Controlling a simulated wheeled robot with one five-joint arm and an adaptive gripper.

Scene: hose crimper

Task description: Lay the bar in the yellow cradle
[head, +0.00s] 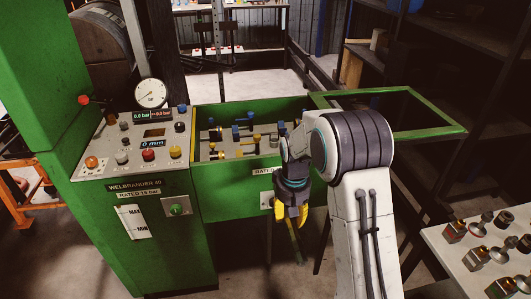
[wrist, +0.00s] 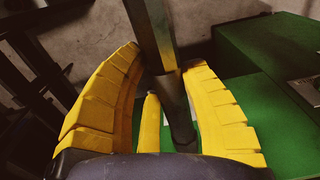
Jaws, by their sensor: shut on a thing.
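My gripper (head: 291,212) hangs in front of the green machine's tray, with its yellow fingers pointing down. In the wrist view, my gripper (wrist: 165,90) is shut on a dark grey metal bar (wrist: 154,35), which runs lengthwise between the yellow fingers. The bar has a thicker faceted part and a thinner round end. In the head view I cannot clearly tell the bar from the stand behind it. Small yellow pieces (head: 257,139) and blue pieces stand in the green tray (head: 225,180), left of my gripper. I cannot tell which yellow piece is the cradle.
A control panel (head: 148,144) with knobs and a gauge (head: 149,93) is left of the tray. An empty green frame (head: 430,133) extends right. A light table (head: 480,240) with several metal fittings stands at lower right. Dark shelves fill the upper right.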

